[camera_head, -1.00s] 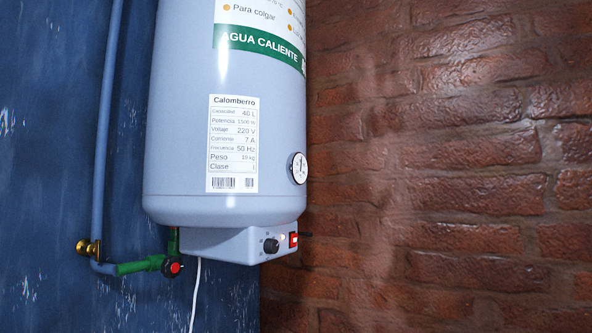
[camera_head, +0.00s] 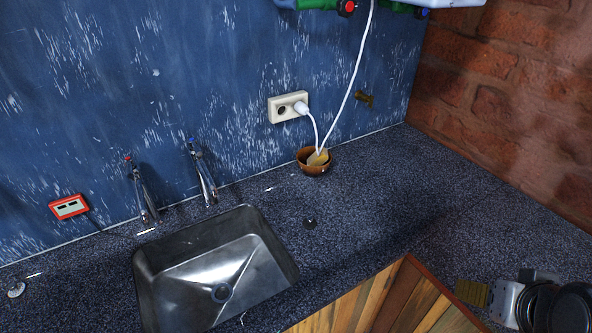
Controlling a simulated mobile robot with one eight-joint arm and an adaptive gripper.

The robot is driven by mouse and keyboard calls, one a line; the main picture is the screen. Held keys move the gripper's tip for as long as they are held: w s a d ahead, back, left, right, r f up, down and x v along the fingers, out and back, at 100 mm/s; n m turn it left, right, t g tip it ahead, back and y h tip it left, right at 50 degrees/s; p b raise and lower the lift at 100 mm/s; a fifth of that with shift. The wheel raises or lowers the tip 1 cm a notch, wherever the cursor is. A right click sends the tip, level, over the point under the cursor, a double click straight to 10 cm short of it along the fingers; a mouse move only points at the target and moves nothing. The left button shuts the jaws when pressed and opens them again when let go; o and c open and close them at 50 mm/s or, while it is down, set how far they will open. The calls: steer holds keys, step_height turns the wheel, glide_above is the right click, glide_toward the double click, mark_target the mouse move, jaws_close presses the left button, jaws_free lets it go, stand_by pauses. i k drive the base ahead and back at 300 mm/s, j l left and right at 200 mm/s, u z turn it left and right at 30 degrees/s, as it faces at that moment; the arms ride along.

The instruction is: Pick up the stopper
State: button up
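A small dark round piece with a raised knob, which looks like the stopper (camera_head: 310,222), lies on the speckled dark countertop (camera_head: 370,215), right of the sink.
Two taps (camera_head: 144,190) (camera_head: 203,172) stand behind the sink. A brown bowl (camera_head: 310,168) with a pale item sits near the wall, below a socket (camera_head: 287,107) with a white cable. A small metal piece (camera_head: 16,290) lies far left. Counter around the stopper is clear.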

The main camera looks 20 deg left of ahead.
mark_target(309, 223)
steer(key=u, duration=1.1)
